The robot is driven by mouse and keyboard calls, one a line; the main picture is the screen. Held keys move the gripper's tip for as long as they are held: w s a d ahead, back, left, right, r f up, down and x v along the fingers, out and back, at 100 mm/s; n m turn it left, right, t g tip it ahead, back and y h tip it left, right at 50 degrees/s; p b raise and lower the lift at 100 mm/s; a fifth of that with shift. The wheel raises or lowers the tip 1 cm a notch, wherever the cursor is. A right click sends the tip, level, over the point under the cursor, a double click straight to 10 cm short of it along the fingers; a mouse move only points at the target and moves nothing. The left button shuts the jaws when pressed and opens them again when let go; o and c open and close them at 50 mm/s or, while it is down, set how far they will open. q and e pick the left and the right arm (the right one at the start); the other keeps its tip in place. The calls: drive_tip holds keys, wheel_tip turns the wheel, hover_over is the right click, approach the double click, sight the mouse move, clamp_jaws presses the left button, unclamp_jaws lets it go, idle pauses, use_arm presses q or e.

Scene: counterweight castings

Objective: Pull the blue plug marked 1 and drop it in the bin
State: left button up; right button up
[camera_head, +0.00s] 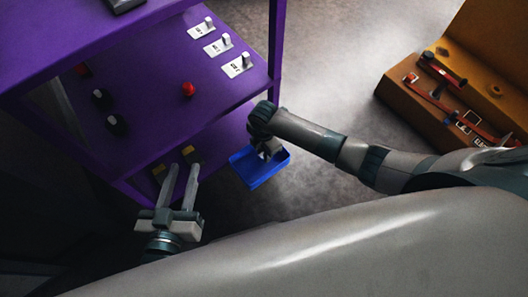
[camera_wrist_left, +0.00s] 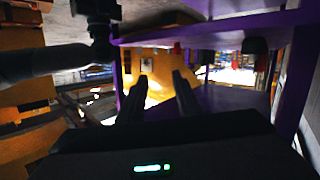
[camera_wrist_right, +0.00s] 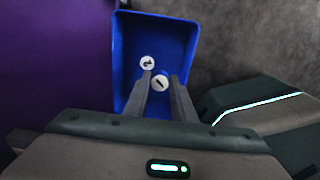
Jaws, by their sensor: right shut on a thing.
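The blue bin (camera_head: 245,178) sits beside the purple shelf unit. My right gripper (camera_head: 270,155) is over it, pointing down, and the bin fills the middle of the right wrist view (camera_wrist_right: 122,60). There my right gripper (camera_wrist_right: 162,82) is shut on the plug marked 1 (camera_wrist_right: 160,83), which shows a round white face with a dark stroke. Its blue body is hard to tell from the bin. A second white round face, seemingly marked 2 (camera_wrist_right: 147,62), shows within the bin's outline. My left gripper (camera_head: 182,168) is open and empty before the purple shelf.
The purple shelf (camera_head: 150,75) carries a red knob (camera_head: 188,89), black knobs and several white labelled switches (camera_head: 238,65). An orange unit (camera_head: 430,110) stands at the right. Grey floor lies between.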

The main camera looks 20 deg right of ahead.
use_arm(q)
drive_tip(key=shift+d+r+t+h+b, duration=0.2)
drive_tip(key=shift+r+t, duration=0.45)
drive_tip(key=shift+r, duration=0.35)
drive_tip(key=shift+d+r+t+h+b, duration=0.2)
drive_tip(key=shift+r+t, duration=0.45)
drive_tip(key=shift+r, duration=0.35)
use_arm(e)
drive_tip(key=shift+f, duration=0.5)
drive_tip(key=o, duration=1.1)
drive_tip(key=shift+r, duration=0.15)
